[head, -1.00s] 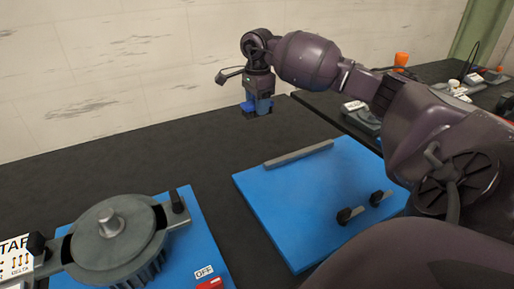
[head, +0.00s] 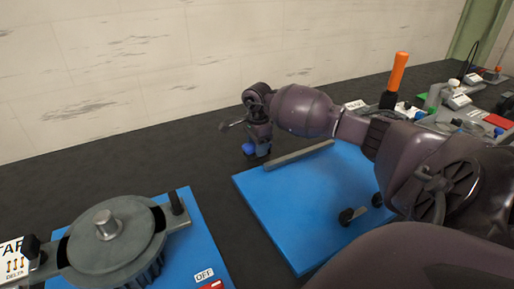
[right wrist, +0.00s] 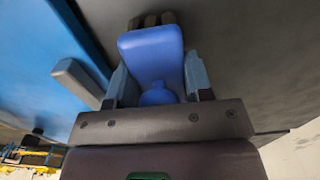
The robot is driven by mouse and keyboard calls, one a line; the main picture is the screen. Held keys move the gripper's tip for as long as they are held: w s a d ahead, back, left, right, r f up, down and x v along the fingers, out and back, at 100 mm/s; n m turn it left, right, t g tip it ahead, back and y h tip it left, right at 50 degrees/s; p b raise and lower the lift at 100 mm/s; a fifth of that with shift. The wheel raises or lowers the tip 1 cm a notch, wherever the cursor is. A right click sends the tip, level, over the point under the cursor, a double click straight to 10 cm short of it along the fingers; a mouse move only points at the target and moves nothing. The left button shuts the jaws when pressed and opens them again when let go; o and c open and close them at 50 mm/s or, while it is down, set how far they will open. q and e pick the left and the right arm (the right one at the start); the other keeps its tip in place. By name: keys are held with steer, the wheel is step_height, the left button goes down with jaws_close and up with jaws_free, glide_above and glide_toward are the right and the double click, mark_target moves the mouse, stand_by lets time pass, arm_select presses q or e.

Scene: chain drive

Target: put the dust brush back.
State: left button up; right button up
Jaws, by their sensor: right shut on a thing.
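The dust brush (right wrist: 155,55) is blue with dark brown bristles at its far end in the right wrist view. My right gripper (right wrist: 158,88) is shut on it, with one finger on each side. In the head view the gripper (head: 259,148) points down beside the left edge of the blue plate, low over the black table. The blue of the brush (head: 249,149) shows small there, and I cannot tell whether its bristles touch the table. My left gripper is not in view.
A blue plate (head: 300,215) with a grey bar (head: 299,155) and black knobs lies right of the gripper. A motor (head: 110,235) on another blue plate stands at front left. An orange-handled tool (head: 398,72) stands at the back right. The black table (head: 130,160) is clear along the wall.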

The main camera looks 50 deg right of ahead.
steer(key=shift+f, duration=0.4)
steer(key=shift+f, duration=0.1)
steer(key=o, duration=0.9)
steer(key=shift+r, duration=0.25)
step_height(320, 180, up, 11)
steer(key=shift+f+p, duration=0.2)
steer(key=shift+p, duration=0.15)
steer(key=shift+r, duration=0.6)
